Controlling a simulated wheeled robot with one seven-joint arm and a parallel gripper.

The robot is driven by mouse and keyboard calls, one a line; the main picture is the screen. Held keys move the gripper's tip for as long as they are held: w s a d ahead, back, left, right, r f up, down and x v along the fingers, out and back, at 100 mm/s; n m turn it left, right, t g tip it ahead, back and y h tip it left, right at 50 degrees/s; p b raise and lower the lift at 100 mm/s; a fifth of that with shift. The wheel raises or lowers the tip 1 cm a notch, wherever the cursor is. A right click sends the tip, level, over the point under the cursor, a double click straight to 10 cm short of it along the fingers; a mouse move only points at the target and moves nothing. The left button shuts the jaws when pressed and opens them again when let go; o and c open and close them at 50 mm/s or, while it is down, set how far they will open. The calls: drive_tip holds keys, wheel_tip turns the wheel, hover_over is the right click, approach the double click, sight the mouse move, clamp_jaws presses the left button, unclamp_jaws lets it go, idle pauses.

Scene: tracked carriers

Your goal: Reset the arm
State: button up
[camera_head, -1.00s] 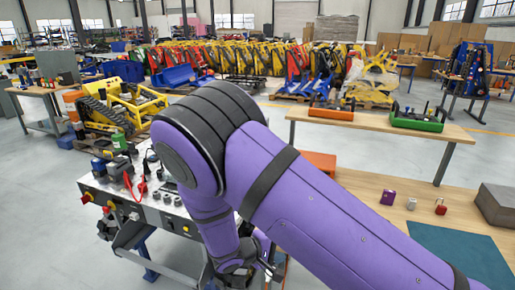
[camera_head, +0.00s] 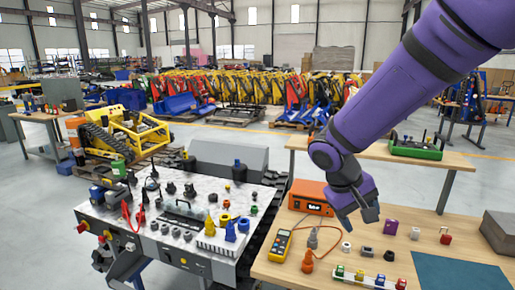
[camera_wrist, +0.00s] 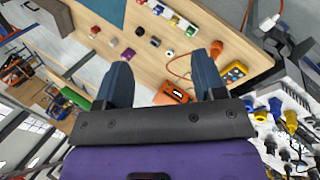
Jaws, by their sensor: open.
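My purple arm reaches in from the upper right of the head view and bends down at a black joint. My gripper (camera_head: 361,217) hangs above the wooden workbench (camera_head: 345,262), near the orange device. It also shows in the wrist view (camera_wrist: 171,50), with its two dark fingers spread wide apart and nothing between them. The wrist view looks past the fingers at the bench top, tilted in the picture. The gripper appears clear of the objects below it.
Around it on the bench are an orange device (camera_head: 311,197), a yellow multimeter (camera_head: 281,246), a purple block (camera_head: 391,227) and a teal mat (camera_head: 455,272). A control panel (camera_head: 140,221) with knobs stands left. A second table (camera_head: 376,150) is behind.

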drive_tip(key=s+d+r+m+t+y, duration=0.1)
drive_tip(key=s+d+r+t+y, duration=0.1)
drive_tip(key=s+d+r, duration=0.2)
drive_tip(key=s+d+r+m+t+y, duration=0.1)
drive_tip(key=s+d+r+t+y, duration=0.2)
drive_tip(key=s+r, duration=0.7)
drive_tip(key=shift+s+d+m, duration=0.3)
drive_tip(key=shift+s+d, duration=0.25)
drive_tip(key=shift+s, duration=1.75)
